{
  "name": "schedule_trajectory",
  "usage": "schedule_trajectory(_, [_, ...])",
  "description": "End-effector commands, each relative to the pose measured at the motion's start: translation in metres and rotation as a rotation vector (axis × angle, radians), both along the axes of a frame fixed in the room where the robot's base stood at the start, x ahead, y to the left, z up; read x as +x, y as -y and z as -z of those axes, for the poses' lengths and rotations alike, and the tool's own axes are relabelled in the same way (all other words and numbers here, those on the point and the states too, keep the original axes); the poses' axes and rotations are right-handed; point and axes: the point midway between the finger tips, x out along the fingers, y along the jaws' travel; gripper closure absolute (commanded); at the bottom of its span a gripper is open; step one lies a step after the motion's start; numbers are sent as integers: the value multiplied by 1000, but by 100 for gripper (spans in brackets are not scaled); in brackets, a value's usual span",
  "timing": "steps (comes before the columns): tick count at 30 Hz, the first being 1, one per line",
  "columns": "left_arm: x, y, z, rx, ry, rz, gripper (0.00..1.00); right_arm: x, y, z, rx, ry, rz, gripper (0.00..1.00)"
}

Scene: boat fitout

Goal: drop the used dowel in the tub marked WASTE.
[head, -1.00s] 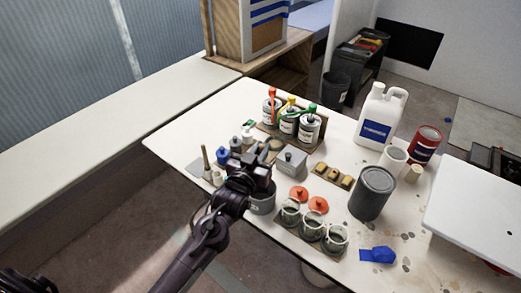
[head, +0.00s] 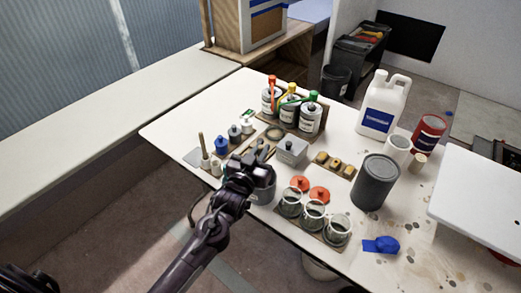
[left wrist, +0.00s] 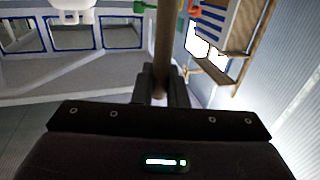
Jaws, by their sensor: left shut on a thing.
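My left gripper (head: 258,155) is over the table's near left part, just above a grey tub (head: 264,193). It is shut on the wooden dowel (left wrist: 163,45), which stands upright between the fingers in the left wrist view. In the head view the dowel in the jaws is hidden or too small to make out. The gripper and wrist cover part of the grey tub, and I can read no WASTE marking on it. My right gripper is not in view.
Close by stand three glass jars (head: 313,213), a grey box (head: 292,151), orange lids (head: 319,195) and small bottles (head: 221,146). Cans with coloured tops (head: 309,117), a white jug (head: 384,105) and a dark grey can (head: 374,182) stand farther off.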

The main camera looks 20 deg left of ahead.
Motion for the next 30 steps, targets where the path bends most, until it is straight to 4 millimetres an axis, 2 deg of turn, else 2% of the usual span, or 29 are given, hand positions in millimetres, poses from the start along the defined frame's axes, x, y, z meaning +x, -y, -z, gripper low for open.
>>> schedule_trajectory(1, [0, 0, 0, 0, 0, 0, 100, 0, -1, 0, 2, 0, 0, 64])
schedule_trajectory(2, [0, 0, 0, 0, 0, 0, 85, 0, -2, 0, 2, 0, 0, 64])
schedule_trajectory(7, [0, 0, 0, 0, 0, 0, 63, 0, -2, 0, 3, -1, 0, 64])
schedule_trajectory(17, [-4, 0, 1, 0, -1, 0, 62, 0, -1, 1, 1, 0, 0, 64])
schedule_trajectory(30, [-68, -6, 2, 0, -1, 0, 62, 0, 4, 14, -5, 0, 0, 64])
